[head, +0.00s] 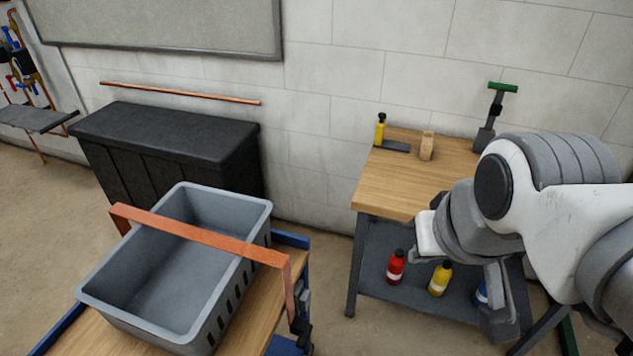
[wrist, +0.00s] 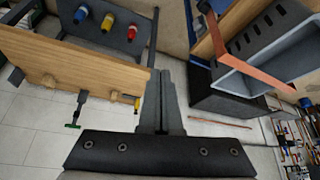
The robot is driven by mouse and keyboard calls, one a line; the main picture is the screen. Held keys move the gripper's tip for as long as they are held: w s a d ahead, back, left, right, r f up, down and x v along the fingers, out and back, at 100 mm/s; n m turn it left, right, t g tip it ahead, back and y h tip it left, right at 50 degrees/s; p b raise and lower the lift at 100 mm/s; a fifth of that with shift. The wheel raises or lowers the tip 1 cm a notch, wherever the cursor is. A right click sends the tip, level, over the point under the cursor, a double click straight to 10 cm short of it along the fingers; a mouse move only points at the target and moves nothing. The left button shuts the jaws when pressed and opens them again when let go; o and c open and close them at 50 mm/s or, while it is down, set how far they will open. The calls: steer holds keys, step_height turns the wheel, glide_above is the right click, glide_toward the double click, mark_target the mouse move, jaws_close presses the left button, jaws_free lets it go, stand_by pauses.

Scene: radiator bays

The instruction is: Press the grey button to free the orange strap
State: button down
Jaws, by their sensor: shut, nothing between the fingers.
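The orange strap (head: 205,234) runs over the top of a grey crate (head: 85,292) and down its right side, in the head view. At its lower right end is a small dark buckle (head: 300,328) with a grey piece (head: 304,298) just above it. Whether that piece is the button is too small to tell. The strap (wrist: 262,72) and crate (wrist: 284,36) also show at the upper right of the wrist view. My gripper (wrist: 163,74) is shut and empty, in the air and apart from the strap and buckle.
The crate stands on a wooden-topped cart (head: 257,335) with a blue frame. A workbench (head: 385,190) holds a yellow bottle (head: 380,130), a wooden block (head: 427,146) and a green-handled tool (head: 503,88), with several bottles below. Open floor (head: 325,262) separates cart and bench.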

steer(key=w+f+m+g+y+b, duration=0.1)
steer(key=w+f+m+y+b, duration=0.1)
steer(key=w+f+m+b, duration=0.2)
steer(key=w+a+f+m+y+b, duration=0.1)
steer(key=w+f+m+y+b, duration=0.2)
steer(key=f+m, duration=0.7)
steer(key=w+a+f+m+g+y+b, duration=0.1)
steer(key=w+f+m+y+b, duration=0.2)
steer(key=f, duration=1.9)
steer(key=w+m+b, duration=0.4)
steer(key=w+m, duration=0.1)
steer(key=shift+g, duration=0.3)
steer(key=b, duration=0.4)
glide_toward(309, 302)
steer(key=shift+x, duration=3)
steer(key=shift+d, duration=0.1)
